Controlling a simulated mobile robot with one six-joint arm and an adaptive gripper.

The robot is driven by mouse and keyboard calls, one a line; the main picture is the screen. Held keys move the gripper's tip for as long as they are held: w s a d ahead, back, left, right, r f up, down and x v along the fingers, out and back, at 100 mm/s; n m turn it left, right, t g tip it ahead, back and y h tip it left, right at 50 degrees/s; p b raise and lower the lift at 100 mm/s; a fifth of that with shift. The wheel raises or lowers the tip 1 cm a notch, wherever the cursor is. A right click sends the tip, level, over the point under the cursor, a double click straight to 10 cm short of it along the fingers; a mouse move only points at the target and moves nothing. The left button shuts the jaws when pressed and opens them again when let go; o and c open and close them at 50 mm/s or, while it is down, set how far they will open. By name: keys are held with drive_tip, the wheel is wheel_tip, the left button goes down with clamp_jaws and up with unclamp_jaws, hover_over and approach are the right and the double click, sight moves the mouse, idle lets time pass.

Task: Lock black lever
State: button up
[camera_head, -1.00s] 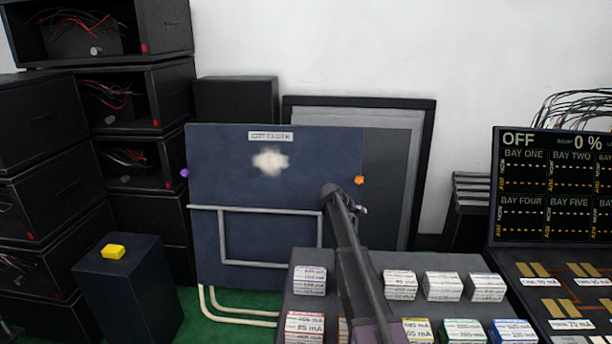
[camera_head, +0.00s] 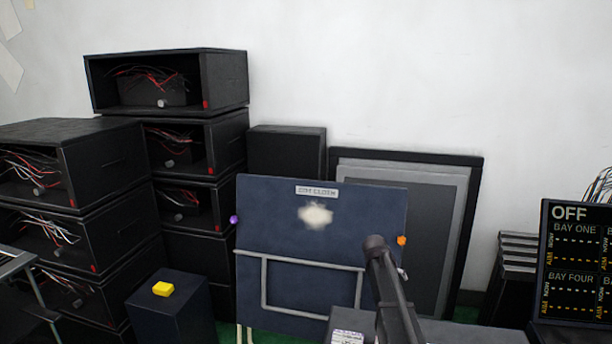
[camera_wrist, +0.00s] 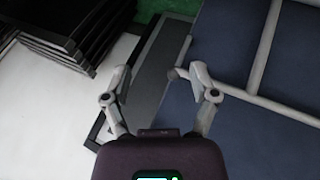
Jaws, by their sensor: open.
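I cannot make out a black lever for certain in either current view. My gripper (camera_wrist: 160,72) is open and empty in the wrist view, its two grey fingers spread wide. Beyond the fingers are the dark blue panel (camera_wrist: 235,40) with its pale tube frame, and a grey framed board (camera_wrist: 160,68). In the head view my arm crosses the right part of the blue panel (camera_head: 290,225), and the gripper is mostly hidden behind it. A purple knob (camera_head: 233,219) is on the panel's left edge and an orange knob (camera_head: 401,240) on its right edge.
Stacked black boxes (camera_head: 200,145) with wires and small silver knobs stand at the left. A yellow block (camera_head: 163,289) sits on a dark pedestal (camera_head: 176,318). A display reading OFF (camera_head: 575,255) is at the right.

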drive_tip(key=s+a+r+g+y+p, duration=0.1)
drive_tip(key=s+a+r+y+p, duration=0.1)
drive_tip(key=s+a+r+p, duration=0.2)
drive_tip(key=s+a+r+n+y+p, duration=0.1)
drive_tip(key=s+a+r+p, duration=0.3)
drive_tip(key=s+r+p, duration=0.7)
drive_tip(key=s+a+r+n+g+y+p, duration=0.1)
drive_tip(key=s+a+r+y+p, duration=0.2)
drive_tip(key=s, duration=1.4)
drive_tip(key=shift+a+r+g+p, duration=0.3)
drive_tip(key=shift+a+r+p, duration=0.65)
drive_tip(key=shift+r+p, duration=2.2)
drive_tip(key=shift+w+f+p, duration=0.1)
drive_tip(key=shift+f+p, duration=0.35)
drive_tip(key=shift+f, duration=0.05)
